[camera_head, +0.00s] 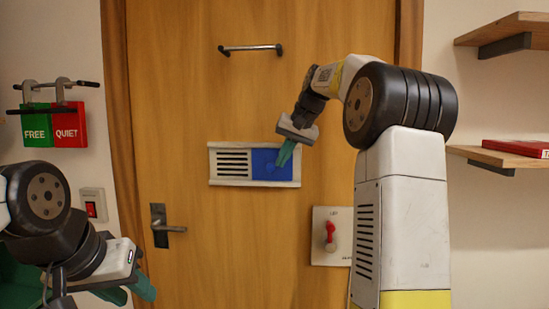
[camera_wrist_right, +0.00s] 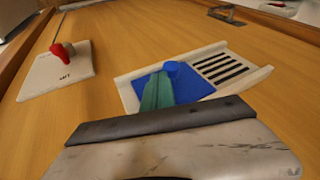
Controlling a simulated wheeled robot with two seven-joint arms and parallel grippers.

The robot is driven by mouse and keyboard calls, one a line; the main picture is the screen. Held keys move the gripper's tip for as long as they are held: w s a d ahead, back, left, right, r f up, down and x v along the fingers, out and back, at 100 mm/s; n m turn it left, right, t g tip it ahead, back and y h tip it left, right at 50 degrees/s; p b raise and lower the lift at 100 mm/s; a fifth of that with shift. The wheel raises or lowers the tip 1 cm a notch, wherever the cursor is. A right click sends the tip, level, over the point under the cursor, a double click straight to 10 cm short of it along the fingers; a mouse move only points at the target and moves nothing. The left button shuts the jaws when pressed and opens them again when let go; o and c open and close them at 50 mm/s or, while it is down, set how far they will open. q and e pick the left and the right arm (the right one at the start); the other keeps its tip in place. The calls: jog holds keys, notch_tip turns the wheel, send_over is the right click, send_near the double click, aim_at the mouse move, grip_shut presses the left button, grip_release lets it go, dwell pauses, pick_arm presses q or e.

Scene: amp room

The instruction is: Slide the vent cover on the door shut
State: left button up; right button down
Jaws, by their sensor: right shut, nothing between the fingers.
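The vent on the door has a white frame (camera_head: 228,147), with dark open slots (camera_head: 233,163) at its left and a blue sliding cover (camera_head: 265,171) over its right part. The cover also shows in the right wrist view (camera_wrist_right: 195,88), with a round blue knob (camera_wrist_right: 172,68) standing out from it. My right gripper (camera_head: 285,156) is shut and empty, its green fingers in front of the cover. In the wrist view its fingertips (camera_wrist_right: 160,80) are beside the knob, on the side away from the slots; I cannot tell whether they touch. My left gripper (camera_head: 133,291) is open and empty at the lower left.
The wooden door (camera_head: 190,100) has a lever handle (camera_head: 168,228) at lower left and a horizontal bar handle (camera_head: 250,48) above the vent. A white plate with a red lever (camera_head: 330,238) is below right of the vent. Wooden shelves (camera_head: 505,157) and hanging signs (camera_head: 52,125) flank the door.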

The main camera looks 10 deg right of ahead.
jog(key=w+a, duration=0.1)
jog(key=a, duration=0.3)
jog(key=w+a, duration=0.1)
jog(key=a, duration=0.3)
jog(key=w+a, duration=0.1)
jog(key=a, duration=0.4)
jog(key=shift+w, duration=0.35)
jog(key=shift+a, duration=0.1)
jog(key=d, duration=0.1)
jog(key=s+d+r, duration=0.1)
jog(key=d, duration=0.1)
jog(key=d+r, duration=0.1)
jog(key=shift+s+d+r, duration=0.1)
jog(key=shift+s+d, duration=0.1)
jog(key=shift+d, duration=0.05)
jog(key=v, duration=0.9)
